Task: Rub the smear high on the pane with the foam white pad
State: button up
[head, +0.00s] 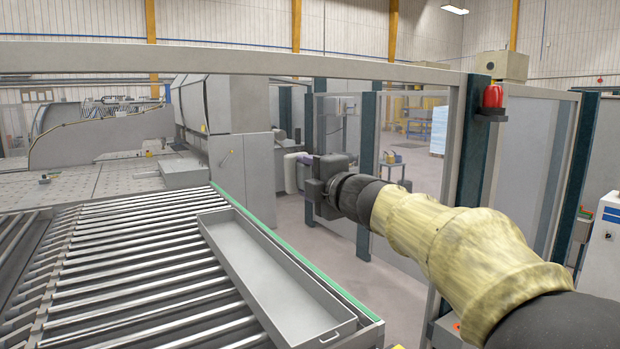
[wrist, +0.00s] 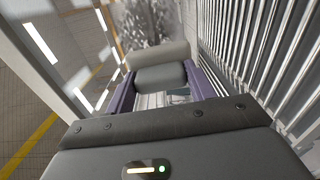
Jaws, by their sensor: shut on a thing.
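My gripper (head: 298,172) is out ahead in the head view, at the end of my outstretched arm, pointing left. In the wrist view its two purple fingers (wrist: 160,82) are shut on the foam white pad (wrist: 160,56), a pale grey-white block with rounded edges. The pad also shows small and pale in the head view (head: 291,173). Beyond the pad in the wrist view is a mottled grey-white patch (wrist: 150,20); I cannot tell whether it is the smear. No smear is clear in the head view. I cannot tell whether the pad touches a pane.
A roller table (head: 120,265) fills the lower left, with a shallow grey metal tray (head: 262,268) at its right edge. A pale frame rail (head: 250,62) crosses above. A dark post (head: 470,140) with a red lamp (head: 492,95) stands right. Glazed panels (head: 335,130) stand behind my gripper.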

jog(key=shift+w+a, duration=0.35)
jog(key=shift+w, duration=0.2)
jog(key=shift+w+d+p, duration=0.4)
jog(key=shift+w+d, duration=0.05)
jog(key=shift+d, duration=0.35)
jog(key=shift+w+d+p, duration=0.4)
jog(key=shift+w+d, duration=0.05)
jog(key=shift+d, duration=0.3)
jog(key=shift+w+d+p, duration=0.7)
jog(key=shift+w+d, duration=0.4)
jog(key=shift+d, duration=0.25)
jog(key=shift+w+d+p, duration=0.4)
jog(key=shift+w+d, duration=0.1)
jog(key=shift+d, duration=0.25)
jog(key=shift+w+d+p, duration=0.35)
jog(key=shift+w+d, duration=0.1)
jog(key=shift+d, duration=0.25)
jog(key=shift+r, duration=0.15)
